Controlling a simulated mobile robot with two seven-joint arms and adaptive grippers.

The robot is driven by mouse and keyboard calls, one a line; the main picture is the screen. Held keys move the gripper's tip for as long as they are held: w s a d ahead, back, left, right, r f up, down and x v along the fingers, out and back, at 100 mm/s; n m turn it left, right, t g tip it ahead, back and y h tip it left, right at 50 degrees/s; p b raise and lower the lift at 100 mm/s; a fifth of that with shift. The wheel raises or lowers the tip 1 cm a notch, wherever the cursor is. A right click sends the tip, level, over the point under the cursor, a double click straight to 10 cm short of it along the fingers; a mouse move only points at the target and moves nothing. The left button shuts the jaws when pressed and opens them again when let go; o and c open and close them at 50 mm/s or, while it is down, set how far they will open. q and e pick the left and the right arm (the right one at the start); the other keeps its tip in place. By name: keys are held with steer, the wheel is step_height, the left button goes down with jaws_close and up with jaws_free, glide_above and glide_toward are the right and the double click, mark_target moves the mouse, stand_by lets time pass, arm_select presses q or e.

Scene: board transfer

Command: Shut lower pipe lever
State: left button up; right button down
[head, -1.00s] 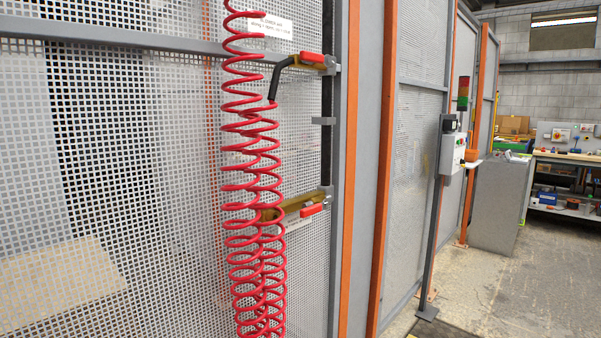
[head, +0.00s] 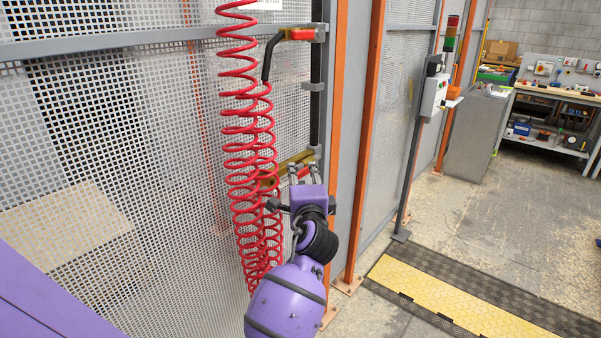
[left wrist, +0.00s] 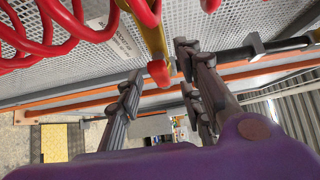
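The lower pipe lever is red. In the head view, only a small part of it shows behind my left gripper, beside the brass lower pipe (head: 295,160). In the left wrist view, the red lever (left wrist: 158,72) shows end-on below a yellow pipe section (left wrist: 153,35). My left gripper (head: 303,174) is at the lower pipe's right end. Its fingers are spread apart in the left wrist view (left wrist: 158,82), and the lever's red end appears in the gap between them. I see no finger closed on it. My right gripper is not in view.
A red coiled hose (head: 245,150) hangs just left of my left gripper. The upper pipe's red lever (head: 302,34) and a black hose (head: 270,55) are above. A mesh fence (head: 110,150) stands behind. An orange post (head: 366,130) stands to the right.

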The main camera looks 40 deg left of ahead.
arm_select(q)
steer(key=shift+x, duration=1.3)
steer(key=c, duration=0.8)
steer(key=shift+f, duration=0.1)
jaws_close()
